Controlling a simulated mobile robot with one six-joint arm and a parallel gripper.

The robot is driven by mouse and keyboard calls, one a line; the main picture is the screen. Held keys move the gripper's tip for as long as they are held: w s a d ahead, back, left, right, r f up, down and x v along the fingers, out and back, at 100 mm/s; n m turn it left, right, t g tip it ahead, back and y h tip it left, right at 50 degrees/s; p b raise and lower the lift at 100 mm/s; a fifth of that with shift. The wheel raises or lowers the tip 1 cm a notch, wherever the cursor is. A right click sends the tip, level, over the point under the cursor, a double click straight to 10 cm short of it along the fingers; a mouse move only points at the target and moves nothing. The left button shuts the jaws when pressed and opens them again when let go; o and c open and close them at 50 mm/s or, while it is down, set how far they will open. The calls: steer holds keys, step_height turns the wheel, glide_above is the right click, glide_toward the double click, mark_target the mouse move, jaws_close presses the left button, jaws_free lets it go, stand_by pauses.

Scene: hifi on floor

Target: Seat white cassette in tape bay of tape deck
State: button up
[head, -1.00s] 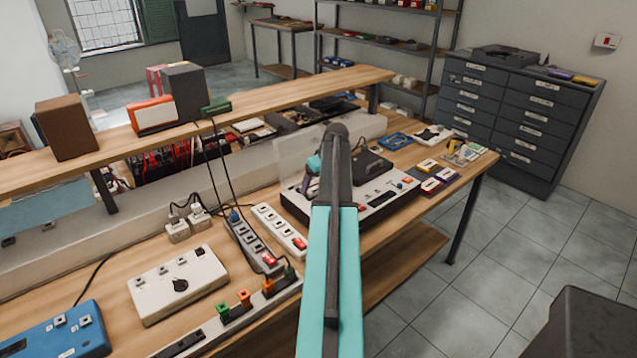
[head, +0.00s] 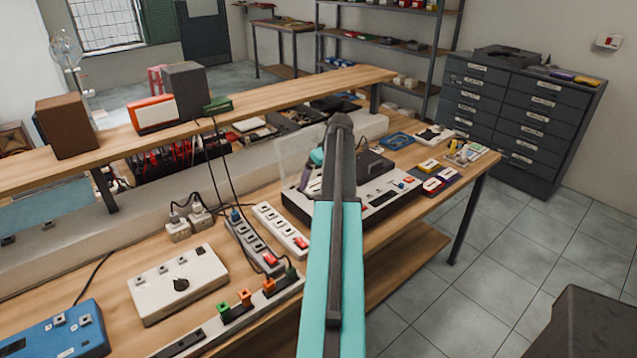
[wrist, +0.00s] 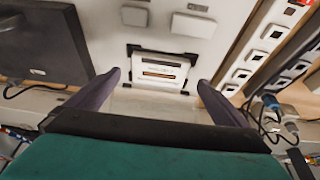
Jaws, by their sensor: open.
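The tape deck (head: 376,209) is a pale, dark-sided unit on the bench, partly hidden behind my arm in the head view. In the wrist view its pale top (wrist: 84,22) shows. The white cassette (wrist: 157,72) lies within the dark corner pieces of the tape bay (wrist: 133,49), looking square to them. Whether it is fully down I cannot tell. My gripper (wrist: 159,79) is open, with one finger on each side of the cassette and visible gaps between. In the head view my gripper (head: 314,178) is over the deck's left part.
A clear upright panel (head: 297,150) stands behind the deck. A black box (wrist: 45,45) rises at the left in the wrist view.

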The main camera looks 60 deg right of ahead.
steer(key=b+v, duration=0.2)
steer(key=v, duration=0.9)
stand_by(0.4)
steer(key=shift+r+p, duration=1.85)
steer(key=shift+r, duration=1.1)
